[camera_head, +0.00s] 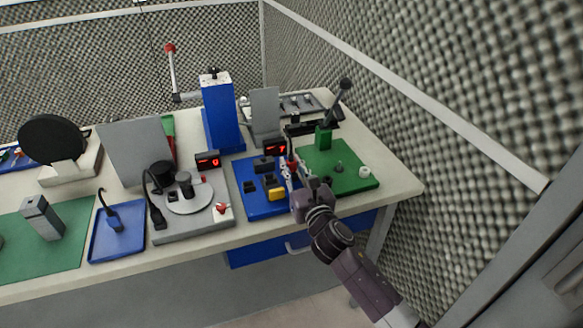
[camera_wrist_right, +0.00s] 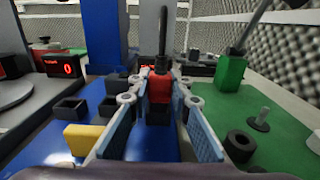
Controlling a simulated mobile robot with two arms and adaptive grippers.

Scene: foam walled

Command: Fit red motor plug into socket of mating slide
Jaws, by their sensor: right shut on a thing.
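The red motor plug (camera_wrist_right: 160,88) with its black cable rising from the top stands upright between the fingers of my right gripper (camera_wrist_right: 160,106) in the right wrist view. The right gripper (camera_head: 291,172) is shut on it over the right part of the blue board (camera_head: 256,202) in the head view. The plug's lower end is partly hidden, so I cannot tell whether it touches a socket. On the board are black socket-like blocks (camera_wrist_right: 71,108) and a yellow block (camera_wrist_right: 82,138); which part is the mating slide is not clear. My left gripper is not in view.
A green board (camera_head: 345,180) with a lever post (camera_head: 325,137) and a white ring (camera_head: 364,172) lies right of the gripper. A tall blue column (camera_head: 221,115) stands behind. A grey turntable station (camera_head: 190,200) is to the left. The table's front edge is near.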

